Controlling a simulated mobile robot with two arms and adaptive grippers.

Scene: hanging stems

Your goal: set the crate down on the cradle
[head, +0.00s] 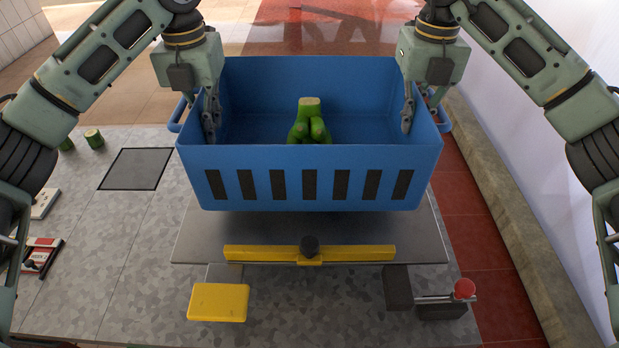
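The blue crate (310,152) is in the middle of the head view, level, with a row of dark slots in its front wall. A green banana bunch (309,124) with a cut stem lies inside. Below is the grey metal plate of the cradle (415,238), with a yellow bar (345,253) along its front. A shadow lies under the crate, which appears to hang above the plate; the exact gap is hidden. My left gripper (207,113) is shut on the crate's left side, and my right gripper (411,110) on its right side. Their outer fingers are mostly hidden.
A yellow pad (219,302) is at the front left and a red-knobbed lever (464,289) at the front right. Green pieces (94,138), a dark square mat (136,169) and a red-and-white item (42,255) lie left. A white wall (545,120) and ledge run along the right.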

